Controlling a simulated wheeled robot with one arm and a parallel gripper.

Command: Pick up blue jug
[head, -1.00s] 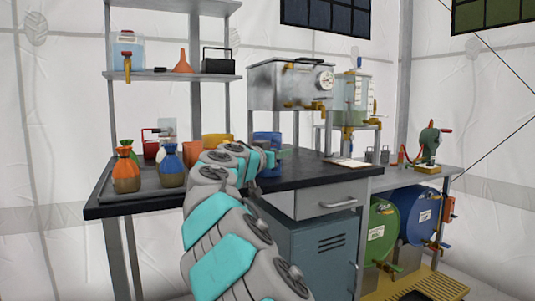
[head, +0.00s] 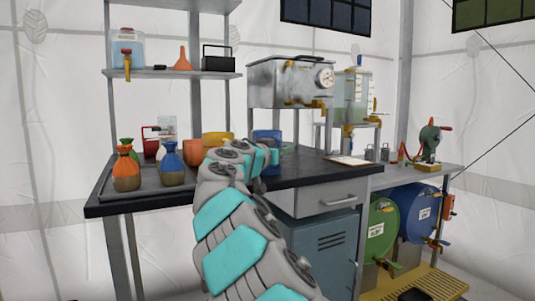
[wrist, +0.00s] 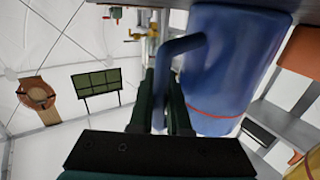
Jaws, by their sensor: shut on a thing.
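The blue jug (head: 266,138) is upright at the back of the black bench, partly hidden behind the end of my arm. In the wrist view the blue jug (wrist: 228,70) fills the upper right, turned over in the picture, with an orange line around it. My gripper (wrist: 163,90) is shut on the jug's handle, its dark fingers on either side of the handle's bar. In the head view the fingers are hidden by my arm. I cannot tell whether the jug's base touches the bench.
An orange jug (head: 195,149) and a yellow container (head: 218,138) stand left of the blue jug. A tray (head: 147,189) with several tied bottles is at the bench's left. A clipboard (head: 350,162) lies to the right. A metal tank (head: 290,85) stands behind.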

